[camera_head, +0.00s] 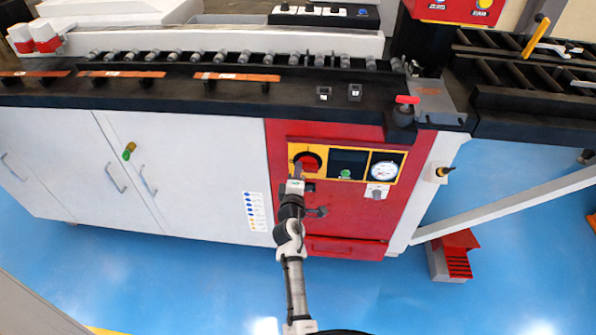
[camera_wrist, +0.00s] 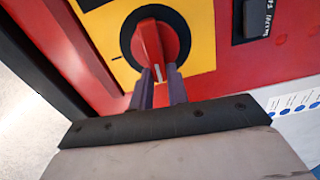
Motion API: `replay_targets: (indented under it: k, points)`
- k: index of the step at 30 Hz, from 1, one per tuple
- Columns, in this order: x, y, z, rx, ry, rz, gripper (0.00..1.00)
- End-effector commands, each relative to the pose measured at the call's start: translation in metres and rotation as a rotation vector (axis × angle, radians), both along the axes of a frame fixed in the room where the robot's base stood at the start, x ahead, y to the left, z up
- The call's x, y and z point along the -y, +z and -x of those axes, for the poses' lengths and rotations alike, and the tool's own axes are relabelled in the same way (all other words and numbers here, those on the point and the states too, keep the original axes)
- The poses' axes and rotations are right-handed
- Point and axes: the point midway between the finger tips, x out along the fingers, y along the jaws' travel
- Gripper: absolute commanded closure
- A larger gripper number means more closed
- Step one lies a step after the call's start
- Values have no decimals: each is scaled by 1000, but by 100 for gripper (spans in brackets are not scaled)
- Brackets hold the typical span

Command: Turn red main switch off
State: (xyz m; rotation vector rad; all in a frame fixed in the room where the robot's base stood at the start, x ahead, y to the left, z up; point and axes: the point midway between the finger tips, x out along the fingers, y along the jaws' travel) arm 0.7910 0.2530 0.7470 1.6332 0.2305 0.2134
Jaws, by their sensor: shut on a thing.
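The red main switch (camera_head: 308,162) is a red rotary knob on a dark round base, set on a yellow plate on the machine's red front panel. In the wrist view the knob (camera_wrist: 152,42) fills the upper middle, with a white mark near its lower end. My gripper (camera_wrist: 160,72) reaches it from below, its two dark fingers closed on the lower end of the knob's handle. In the head view my gripper (camera_head: 297,178) is just below the switch and hides part of it.
Right of the switch on the yellow plate are a dark display with a green button (camera_head: 346,174) and a round gauge (camera_head: 384,168). A red-topped lever (camera_head: 406,101) stands on the black table edge above. White cabinet doors (camera_head: 150,170) lie left; blue floor is clear in front.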

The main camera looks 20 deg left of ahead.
Motion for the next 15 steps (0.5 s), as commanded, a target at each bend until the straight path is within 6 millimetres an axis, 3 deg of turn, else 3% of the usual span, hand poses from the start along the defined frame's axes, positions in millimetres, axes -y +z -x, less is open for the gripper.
replay_targets:
  k: [15]
  points:
    - [0,0,-1,30,1,86,100]
